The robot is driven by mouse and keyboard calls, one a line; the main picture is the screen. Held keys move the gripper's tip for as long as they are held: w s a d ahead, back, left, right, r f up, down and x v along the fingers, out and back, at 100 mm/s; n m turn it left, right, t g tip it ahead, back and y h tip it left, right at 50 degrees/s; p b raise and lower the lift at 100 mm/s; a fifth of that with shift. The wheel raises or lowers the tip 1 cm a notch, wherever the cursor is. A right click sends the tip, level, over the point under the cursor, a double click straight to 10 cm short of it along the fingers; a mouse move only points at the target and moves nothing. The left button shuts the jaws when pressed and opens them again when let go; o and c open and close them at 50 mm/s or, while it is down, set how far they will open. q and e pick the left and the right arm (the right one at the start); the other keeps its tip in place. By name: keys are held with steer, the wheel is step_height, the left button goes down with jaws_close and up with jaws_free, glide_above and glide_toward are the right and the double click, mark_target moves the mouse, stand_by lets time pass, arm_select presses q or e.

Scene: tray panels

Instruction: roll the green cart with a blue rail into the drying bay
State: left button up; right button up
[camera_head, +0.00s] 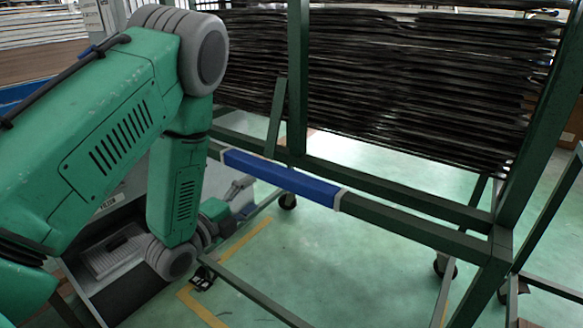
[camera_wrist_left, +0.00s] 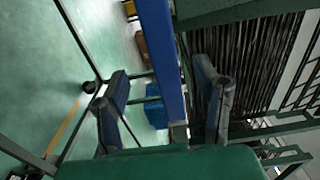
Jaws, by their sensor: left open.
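The green cart (camera_head: 298,80) has a green metal frame on casters and holds a tall stack of dark trays. Its blue rail (camera_head: 285,180) is a blue sleeve on the near crossbar, in the middle of the head view. My left gripper (camera_head: 242,197) is open and empty, just below the rail's left part and partly hidden by my arm. In the left wrist view its two fingers (camera_wrist_left: 165,92) are spread, with the blue rail (camera_wrist_left: 162,50) running between them in the picture. I cannot tell whether they touch it. My right gripper is not in view.
Yellow tape (camera_head: 245,240) marks the green floor in front of the cart. Green frame bars stand at the right and lower middle. A blue box (camera_wrist_left: 155,106) and a brown box (camera_wrist_left: 141,46) show beyond the rail. I cannot identify the drying bay.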

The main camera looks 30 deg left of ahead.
mark_target(284, 171)
arm_select(q)
steer(key=w, duration=0.5)
steer(key=shift+a+f+b, duration=0.15)
steer(key=shift+a+b, duration=0.15)
steer(key=shift+b, duration=0.05)
steer(key=w, duration=0.2)
steer(key=w+d, duration=0.1)
steer(key=w, duration=0.1)
steer(key=w+d+b, duration=0.1)
steer(key=w, duration=0.2)
steer(key=shift+r, duration=0.2)
steer(key=shift+w, duration=0.35)
steer(key=shift+w+a+f, duration=0.15)
steer(key=shift+a, duration=0.4)
steer(key=shift+d, duration=0.35)
jaws_close()
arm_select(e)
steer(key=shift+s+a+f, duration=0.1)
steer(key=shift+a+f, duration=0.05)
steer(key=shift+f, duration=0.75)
